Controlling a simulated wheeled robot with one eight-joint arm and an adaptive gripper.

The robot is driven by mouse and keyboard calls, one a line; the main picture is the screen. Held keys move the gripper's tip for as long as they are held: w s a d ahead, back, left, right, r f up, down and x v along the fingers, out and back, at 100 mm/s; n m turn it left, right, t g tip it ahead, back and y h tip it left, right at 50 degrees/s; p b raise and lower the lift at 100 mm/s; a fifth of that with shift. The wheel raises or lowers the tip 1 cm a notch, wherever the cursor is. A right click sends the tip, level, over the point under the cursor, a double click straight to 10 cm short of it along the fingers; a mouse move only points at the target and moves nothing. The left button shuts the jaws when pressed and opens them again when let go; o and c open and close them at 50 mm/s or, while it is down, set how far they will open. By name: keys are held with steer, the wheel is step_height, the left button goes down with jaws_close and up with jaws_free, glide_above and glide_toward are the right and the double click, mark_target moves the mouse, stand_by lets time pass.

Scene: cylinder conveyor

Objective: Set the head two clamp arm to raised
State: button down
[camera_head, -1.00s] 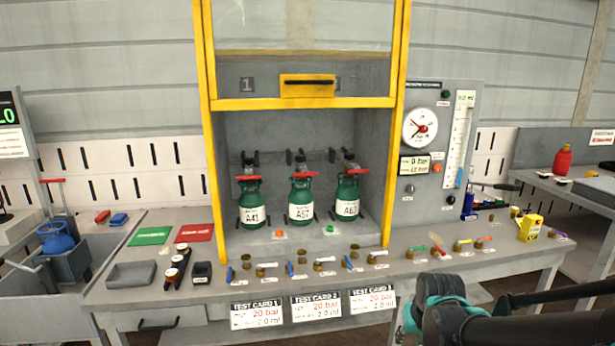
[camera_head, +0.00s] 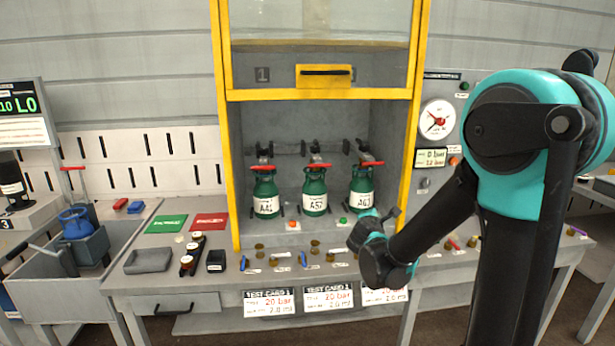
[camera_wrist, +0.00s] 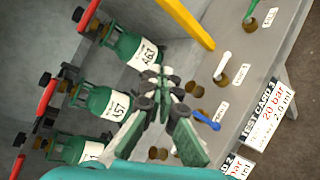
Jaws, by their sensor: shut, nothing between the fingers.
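Three green cylinders stand in the bay, each with a red-handled clamp arm at its top. The middle cylinder (camera_head: 315,192), labelled A57, sits under the middle red clamp arm (camera_head: 317,167), which lies roughly level. In the wrist view the same cylinder (camera_wrist: 98,100) and its red arm (camera_wrist: 46,97) show at the left. The left cylinder (camera_head: 266,195) and right cylinder (camera_head: 362,186) flank it, their red arms also roughly level. My gripper (camera_wrist: 163,82) is shut and empty, apart from the clamp arms. In the head view, it is in front of the right cylinder's base.
The yellow-framed door (camera_head: 323,95) is raised above the bay; its right post (camera_head: 412,130) stands beside my arm. Small knobs and blue levers (camera_head: 303,260) line the bench front. Red and green cards (camera_head: 165,224) lie at left. A gauge panel (camera_head: 437,122) is at right.

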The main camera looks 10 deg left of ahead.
steer(key=w+a+r+n+t+y, duration=0.1)
steer(key=a+n+y, duration=0.2)
steer(key=a+n, duration=0.4)
steer(key=w+a+r+n+t+y, duration=0.2)
steer(key=a+n+y, duration=0.2)
steer(key=a+n, duration=0.4)
steer(key=a, duration=0.7)
steer(key=shift+w+a+t, duration=0.25)
steer(key=shift+a+t, duration=0.05)
steer(key=shift+a, duration=0.1)
steer(key=shift+w, duration=0.1)
steer(key=w+a+r, duration=0.1)
steer(key=w+r, duration=0.3)
steer(key=w, duration=0.6)
steer(key=shift+w+a+r, duration=0.2)
steer(key=shift+a, duration=0.15)
steer(key=shift+r, duration=0.2)
